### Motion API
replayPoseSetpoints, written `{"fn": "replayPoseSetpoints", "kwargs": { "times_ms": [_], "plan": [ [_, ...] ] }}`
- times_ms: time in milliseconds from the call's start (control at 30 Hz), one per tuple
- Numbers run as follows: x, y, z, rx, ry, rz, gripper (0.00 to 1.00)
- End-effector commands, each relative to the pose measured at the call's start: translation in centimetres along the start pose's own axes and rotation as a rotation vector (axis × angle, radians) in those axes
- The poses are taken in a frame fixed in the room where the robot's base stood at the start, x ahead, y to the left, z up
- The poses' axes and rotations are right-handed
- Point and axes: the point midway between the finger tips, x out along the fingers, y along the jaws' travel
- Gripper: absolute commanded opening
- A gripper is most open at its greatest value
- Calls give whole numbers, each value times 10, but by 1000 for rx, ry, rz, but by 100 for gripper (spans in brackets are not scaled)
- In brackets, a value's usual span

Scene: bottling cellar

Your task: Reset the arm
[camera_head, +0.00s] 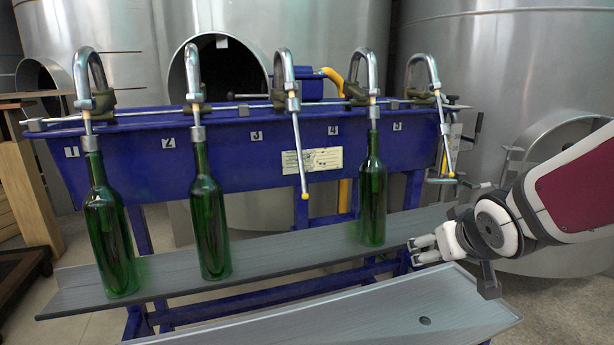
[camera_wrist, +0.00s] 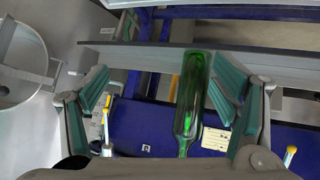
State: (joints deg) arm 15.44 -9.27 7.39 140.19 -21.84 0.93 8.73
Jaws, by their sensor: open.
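My gripper (camera_head: 415,252) is open and empty at the right end of the grey bottle shelf, to the right of the nearest green bottle (camera_head: 373,195) and apart from it. In the wrist view my gripper (camera_wrist: 160,78) shows its two green-padded fingers spread wide. A green bottle (camera_wrist: 188,105) appears between them, nearer the right finger, but in the head view no bottle is between the fingers. My arm comes in from the right edge of the head view.
Two more green bottles, one at the left (camera_head: 110,235) and one beside it (camera_head: 209,220), stand on the shelf (camera_head: 290,250) under spouts 1 and 2. Spouts 3 and 5 have no bottle. The blue filler trough (camera_head: 220,165) stands behind, and a lower grey tray (camera_head: 370,315) in front is empty.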

Motion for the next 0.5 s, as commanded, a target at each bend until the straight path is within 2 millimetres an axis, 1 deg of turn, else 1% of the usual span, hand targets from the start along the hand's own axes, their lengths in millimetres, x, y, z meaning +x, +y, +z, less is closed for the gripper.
{"fn": "replayPoseSetpoints", "kwargs": {
  "times_ms": [33,167,200,267,300,400,500],
  "plan": [
    [-18,0,11,9,-49,17,80],
    [-62,-4,52,48,-214,39,80],
    [-77,-7,65,61,-264,38,80],
    [-100,-12,86,80,-341,32,80],
    [-115,-16,101,93,-392,23,80],
    [-150,-28,132,114,-504,-7,80],
    [-179,-38,158,128,-597,-43,80]
  ]
}}
